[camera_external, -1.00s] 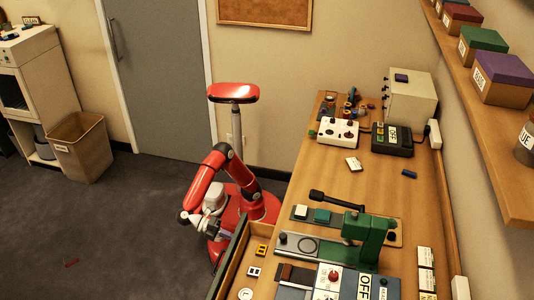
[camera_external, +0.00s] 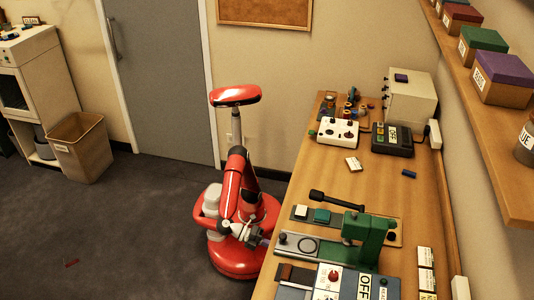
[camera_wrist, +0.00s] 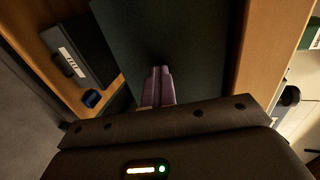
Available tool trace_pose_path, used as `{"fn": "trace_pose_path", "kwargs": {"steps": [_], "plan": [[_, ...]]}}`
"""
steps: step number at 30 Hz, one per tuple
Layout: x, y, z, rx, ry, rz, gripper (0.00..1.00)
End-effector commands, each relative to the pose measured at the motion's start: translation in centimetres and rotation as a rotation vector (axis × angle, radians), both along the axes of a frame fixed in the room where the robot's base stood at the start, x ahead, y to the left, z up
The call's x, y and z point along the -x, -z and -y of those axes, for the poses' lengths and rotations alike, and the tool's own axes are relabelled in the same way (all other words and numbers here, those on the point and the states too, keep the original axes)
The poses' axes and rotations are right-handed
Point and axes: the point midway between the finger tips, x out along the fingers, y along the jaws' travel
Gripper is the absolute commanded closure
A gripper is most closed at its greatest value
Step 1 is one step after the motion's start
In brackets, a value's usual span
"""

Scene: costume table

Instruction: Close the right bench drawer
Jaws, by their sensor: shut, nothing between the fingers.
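In the wrist view, a dark green panel (camera_wrist: 190,50), which looks like the front of the bench drawer, fills the middle. The purple fingers of my gripper (camera_wrist: 158,72) are shut together with nothing between them. Their tips are at or very near the panel; I cannot tell whether they touch. In the external view, my gripper (camera_external: 262,241) is low beside the bench's left edge, its tips hidden. No drawer sticks out past that edge there.
The bench top (camera_external: 315,180) holds a green press (camera_external: 365,235), control boxes and small parts. In the wrist view, an open wooden compartment (camera_wrist: 32,52) at the left holds a labelled dark box (camera_wrist: 82,58) and a blue item (camera_wrist: 92,98). Open floor (camera_external: 130,230) lies left.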

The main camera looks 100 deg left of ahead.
Motion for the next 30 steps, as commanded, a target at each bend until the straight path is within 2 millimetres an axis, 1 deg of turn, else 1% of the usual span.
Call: {"fn": "trace_pose_path", "kwargs": {"steps": [1, 12, 14, 17, 20, 23, 27, 30], "plan": [[-0.4, 0.0, -0.1, 0.000, -0.003, 0.002, 1.00], [-0.9, -0.1, -0.2, 0.000, -0.009, 0.005, 1.00], [-0.9, -0.1, -0.2, 0.000, -0.009, 0.006, 1.00], [-0.3, -0.1, -0.1, 0.001, -0.008, 0.005, 1.00], [1.4, 0.0, -0.1, 0.002, -0.003, 0.004, 1.00], [3.8, -0.1, 0.0, 0.003, 0.003, 0.004, 1.00], [7.3, -1.1, 0.0, 0.003, 0.006, 0.003, 1.00], [9.5, -1.8, 0.0, 0.003, 0.005, 0.002, 1.00]]}}
